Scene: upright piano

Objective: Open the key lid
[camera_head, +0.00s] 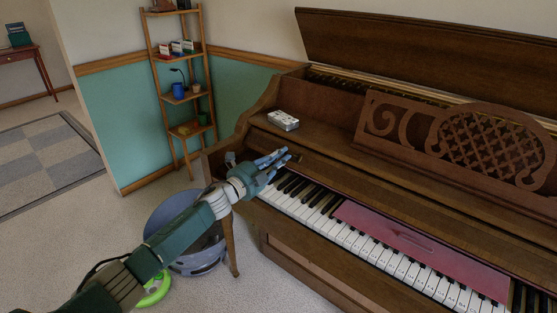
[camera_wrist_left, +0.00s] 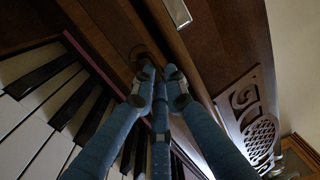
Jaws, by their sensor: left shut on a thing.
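The upright piano shows in the head view with its white and black keys (camera_head: 350,240) uncovered. The brown wooden key lid (camera_head: 345,180) lies back behind the keys as a long strip. My left gripper (camera_head: 284,156) is at the left end of this strip, just above the keys. In the left wrist view my gripper's fingers (camera_wrist_left: 157,75) are closed around a dark round knob (camera_wrist_left: 140,52) on the wood, which they partly hide. A dark pink cloth strip (camera_head: 405,238) lies along the back of the keys. My right gripper is not in view.
A small silver box (camera_head: 283,120) lies on the piano ledge beyond my left gripper. The carved music stand (camera_head: 455,140) rises behind the lid. A blue-grey tub (camera_head: 195,262) and a green object (camera_head: 155,290) are on the floor. A wooden shelf (camera_head: 163,95) stands behind.

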